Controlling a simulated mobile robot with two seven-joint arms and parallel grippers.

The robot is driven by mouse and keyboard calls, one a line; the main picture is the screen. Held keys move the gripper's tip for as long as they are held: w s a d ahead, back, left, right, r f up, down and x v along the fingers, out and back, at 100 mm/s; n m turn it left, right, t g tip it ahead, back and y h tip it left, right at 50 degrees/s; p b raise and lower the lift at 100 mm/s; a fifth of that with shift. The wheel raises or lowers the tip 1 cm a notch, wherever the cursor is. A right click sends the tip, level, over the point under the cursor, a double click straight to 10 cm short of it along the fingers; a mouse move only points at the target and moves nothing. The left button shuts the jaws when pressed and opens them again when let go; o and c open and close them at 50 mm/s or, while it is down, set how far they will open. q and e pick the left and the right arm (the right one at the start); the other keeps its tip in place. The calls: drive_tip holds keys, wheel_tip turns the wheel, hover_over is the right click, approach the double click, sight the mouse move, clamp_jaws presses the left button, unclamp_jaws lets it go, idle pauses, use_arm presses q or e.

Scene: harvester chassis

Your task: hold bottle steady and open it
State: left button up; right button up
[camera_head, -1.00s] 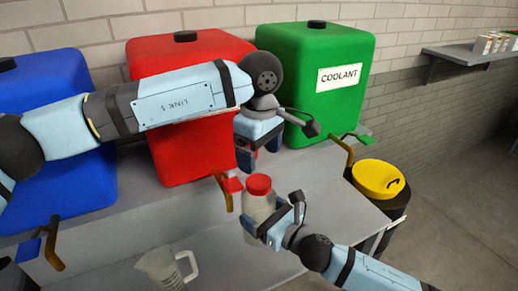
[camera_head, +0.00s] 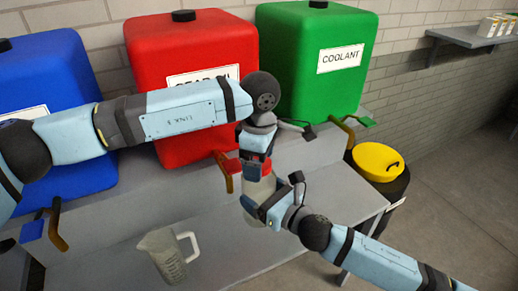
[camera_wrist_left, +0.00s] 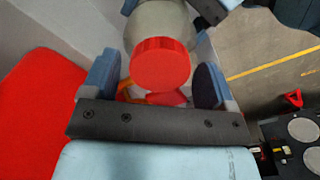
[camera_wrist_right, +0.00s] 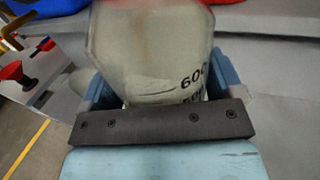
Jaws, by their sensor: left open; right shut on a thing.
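The bottle (camera_head: 262,187) is pale and translucent with a red cap. My right gripper (camera_head: 262,208) is shut around its body and holds it upright; printed volume marks show on the bottle (camera_wrist_right: 165,65) in the right wrist view. My left gripper (camera_head: 254,169) is directly above the bottle, at cap height. In the left wrist view the red cap (camera_wrist_left: 160,64) lies between the open fingers of the left gripper (camera_wrist_left: 158,85), with a gap on each side. In the head view the left gripper partly hides the cap.
Blue, red and green (camera_head: 315,60) tanks with taps stand behind. A clear measuring jug (camera_head: 168,256) is on the grey bench at front left. A yellow-lidded drum (camera_head: 377,162) stands at right. A shelf (camera_head: 470,38) is on the right wall.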

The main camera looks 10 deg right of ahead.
use_arm(q)
drive_tip(key=shift+f, duration=0.1)
drive_tip(key=c, duration=0.9)
drive_tip(key=n, duration=0.6)
drive_tip(key=shift+n, duration=0.4)
drive_tip(key=shift+c, duration=0.2)
drive_tip(key=n, duration=0.6)
drive_tip(key=shift+n, duration=0.3)
drive_tip(key=o, duration=1)
drive_tip(key=shift+d, duration=0.1)
